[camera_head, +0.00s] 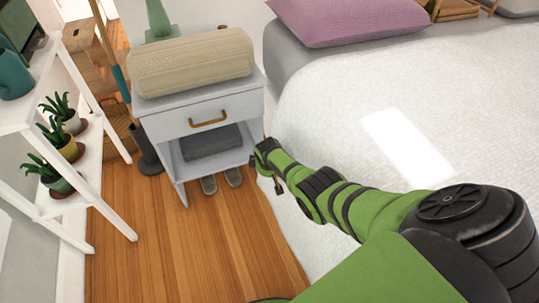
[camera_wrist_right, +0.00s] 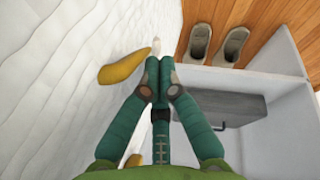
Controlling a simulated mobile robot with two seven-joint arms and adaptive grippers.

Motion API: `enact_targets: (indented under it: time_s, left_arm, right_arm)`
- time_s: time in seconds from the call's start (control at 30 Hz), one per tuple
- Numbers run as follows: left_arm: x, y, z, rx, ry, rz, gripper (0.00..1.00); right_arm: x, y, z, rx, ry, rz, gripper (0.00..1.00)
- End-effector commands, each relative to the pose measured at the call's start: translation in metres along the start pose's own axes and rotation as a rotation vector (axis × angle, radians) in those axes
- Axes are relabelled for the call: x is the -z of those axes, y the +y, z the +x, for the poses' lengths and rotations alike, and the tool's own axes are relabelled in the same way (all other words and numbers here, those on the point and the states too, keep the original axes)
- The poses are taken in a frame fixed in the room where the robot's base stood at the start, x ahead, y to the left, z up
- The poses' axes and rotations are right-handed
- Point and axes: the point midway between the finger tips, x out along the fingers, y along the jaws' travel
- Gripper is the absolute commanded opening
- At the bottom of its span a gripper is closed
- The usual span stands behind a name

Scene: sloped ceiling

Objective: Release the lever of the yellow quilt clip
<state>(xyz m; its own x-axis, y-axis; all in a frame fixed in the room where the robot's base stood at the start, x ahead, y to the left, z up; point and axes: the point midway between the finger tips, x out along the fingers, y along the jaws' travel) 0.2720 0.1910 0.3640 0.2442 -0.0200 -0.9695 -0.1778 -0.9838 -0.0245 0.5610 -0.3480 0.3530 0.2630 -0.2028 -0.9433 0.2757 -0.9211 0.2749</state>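The yellow quilt clip (camera_wrist_right: 120,74) shows in the right wrist view against the side of the white quilt, just left of my fingers; part of it is hidden behind the left finger. My right gripper (camera_wrist_right: 158,62) has its fingertips drawn together, with a small pale piece, seemingly the clip's lever (camera_wrist_right: 155,46), sticking out between them. In the head view my right gripper (camera_head: 264,155) is low in the gap between bed and nightstand, and the clip cannot be made out there. My left gripper is not in view.
The white nightstand (camera_head: 196,120) stands close to my right gripper, with a beige cushion (camera_head: 190,62) on top and a grey item inside. Slippers (camera_head: 208,185) lie under it. The bed quilt (camera_head: 340,90) fills the right. Wooden floor (camera_head: 190,250) is clear in front.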

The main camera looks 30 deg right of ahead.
Motion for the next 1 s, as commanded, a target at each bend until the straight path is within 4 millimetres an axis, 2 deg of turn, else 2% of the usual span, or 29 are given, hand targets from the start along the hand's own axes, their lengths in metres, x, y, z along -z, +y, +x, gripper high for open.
enact_targets:
  time_s: [0.4, 1.0]
  left_arm:
    - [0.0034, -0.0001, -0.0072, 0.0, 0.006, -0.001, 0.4]
    - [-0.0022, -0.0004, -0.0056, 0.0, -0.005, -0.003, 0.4]
  right_arm:
    - [-0.006, -0.0043, 0.0057, -0.001, 0.001, 0.0, 0.0]
    - [-0.0077, -0.0057, 0.007, -0.001, 0.001, 0.0, 0.0]
